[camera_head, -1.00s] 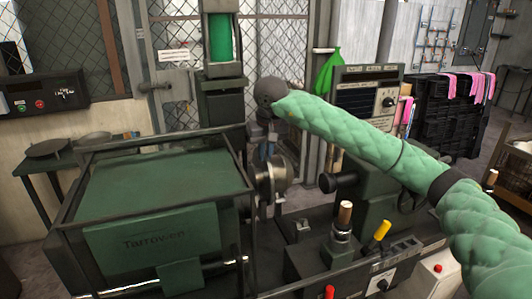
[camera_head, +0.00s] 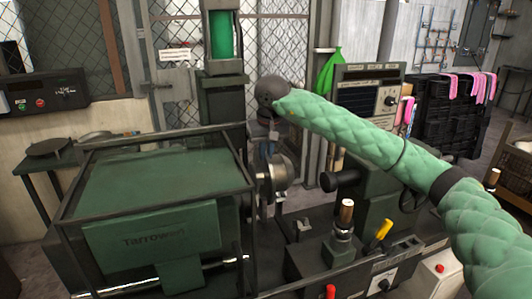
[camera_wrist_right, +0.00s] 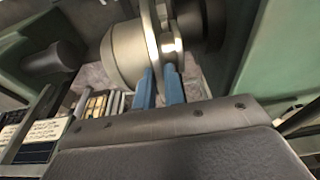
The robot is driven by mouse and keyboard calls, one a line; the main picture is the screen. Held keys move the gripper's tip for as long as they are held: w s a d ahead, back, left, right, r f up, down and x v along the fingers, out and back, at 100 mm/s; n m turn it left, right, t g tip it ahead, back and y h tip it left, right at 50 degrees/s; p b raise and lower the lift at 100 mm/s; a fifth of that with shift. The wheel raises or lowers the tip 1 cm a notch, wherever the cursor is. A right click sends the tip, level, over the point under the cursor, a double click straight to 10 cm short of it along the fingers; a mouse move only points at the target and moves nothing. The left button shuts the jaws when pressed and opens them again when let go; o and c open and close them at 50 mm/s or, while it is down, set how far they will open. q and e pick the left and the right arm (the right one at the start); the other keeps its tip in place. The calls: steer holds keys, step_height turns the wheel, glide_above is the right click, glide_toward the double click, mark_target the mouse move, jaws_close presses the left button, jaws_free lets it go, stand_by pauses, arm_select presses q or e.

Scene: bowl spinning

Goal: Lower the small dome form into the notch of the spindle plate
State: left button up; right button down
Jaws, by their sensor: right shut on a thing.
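The small dome form (camera_wrist_right: 120,55) is pale metal with a rounded body, facing the dark tailstock cylinder (camera_wrist_right: 55,58) in the right wrist view. My right gripper (camera_wrist_right: 160,78) has blue fingers shut at the form's rim, from above. In the head view the dome form (camera_head: 285,173) is below my right gripper (camera_head: 267,148), beside the green machine housing. The spindle plate (camera_wrist_right: 149,25) appears as a thin metal disc close against the form, in front of the dark spindle. The notch is hidden, so I cannot tell whether the form is seated. My left gripper is out of view.
The framed green housing (camera_head: 160,175) stands close left of the form. A yellow-handled lever (camera_head: 383,230) stands at front right. Little free room surrounds the gripper.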

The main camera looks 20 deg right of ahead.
mark_target(266, 174)
steer(key=shift+s+b+x, duration=0.3)
steer(key=shift+b+x, duration=0.85)
steer(key=shift+x, duration=0.15)
steer(key=shift+s+b+x, duration=0.3)
steer(key=shift+b+x, duration=0.8)
steer(key=shift+x, duration=0.15)
steer(key=shift+s+b+x, duration=0.25)
steer(key=shift+b+x, duration=0.9)
steer(key=shift+x, duration=0.15)
stand_by(1.2)
steer(key=shift+f, duration=0.15)
steer(key=c, duration=1.4)
jaws_free()
steer(key=shift+b+v, duration=0.75)
steer(key=shift+v, duration=3.1)
